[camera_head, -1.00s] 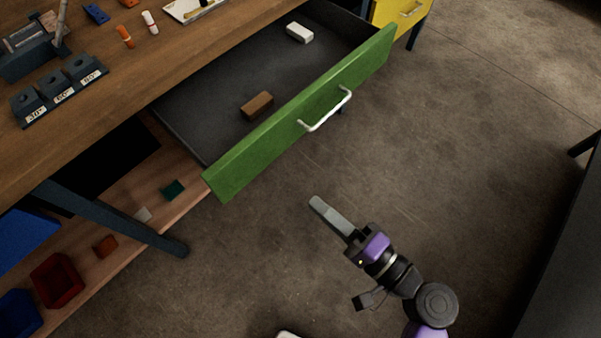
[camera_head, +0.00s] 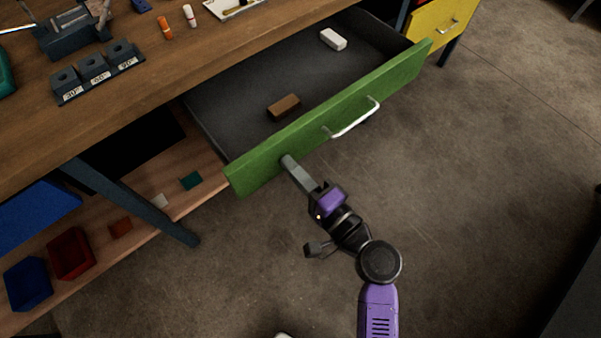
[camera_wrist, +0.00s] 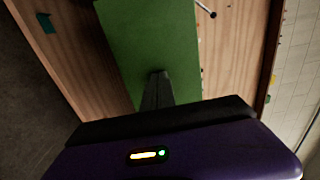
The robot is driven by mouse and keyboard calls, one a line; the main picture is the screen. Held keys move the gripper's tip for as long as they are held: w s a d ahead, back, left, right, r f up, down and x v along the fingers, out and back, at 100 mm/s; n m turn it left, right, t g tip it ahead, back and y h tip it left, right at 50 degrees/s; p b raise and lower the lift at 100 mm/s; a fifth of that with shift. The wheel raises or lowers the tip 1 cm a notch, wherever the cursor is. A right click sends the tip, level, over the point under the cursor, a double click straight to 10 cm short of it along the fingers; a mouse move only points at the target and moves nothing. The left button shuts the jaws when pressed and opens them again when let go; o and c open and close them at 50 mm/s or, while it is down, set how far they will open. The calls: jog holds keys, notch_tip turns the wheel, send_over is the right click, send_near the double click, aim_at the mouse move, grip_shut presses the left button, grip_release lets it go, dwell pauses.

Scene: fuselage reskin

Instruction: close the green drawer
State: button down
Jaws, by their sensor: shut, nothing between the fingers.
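The green drawer (camera_head: 262,165) is pulled out from under the workbench, with a silver bar handle (camera_head: 355,121) on its front. A brown block (camera_head: 284,107) and a white block (camera_head: 333,39) lie inside it. My gripper (camera_head: 287,160) is shut and empty, its fingertips at the drawer front, left of the handle. Whether the tips touch the front I cannot tell.
A yellow drawer (camera_head: 440,22) is at the upper right. A dark table leg (camera_head: 135,205) and a lower wooden shelf with a red bin (camera_head: 71,253) and a blue bin (camera_head: 27,284) are at the left.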

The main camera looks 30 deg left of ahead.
aim_at(236, 113)
jog(key=shift+w+a, duration=0.1)
jog(key=shift+a, duration=0.05)
jog(key=b+x, duration=0.8)
jog(key=x, duration=1.3)
jog(key=shift+a+f, duration=0.2)
jog(key=shift+a, duration=0.05)
jog(key=shift+w+a+b, duration=0.25)
jog(key=shift+a+b, duration=0.15)
jog(key=shift+a, duration=0.15)
jog(key=shift+a+r, duration=0.1)
jog(key=shift+r, duration=0.2)
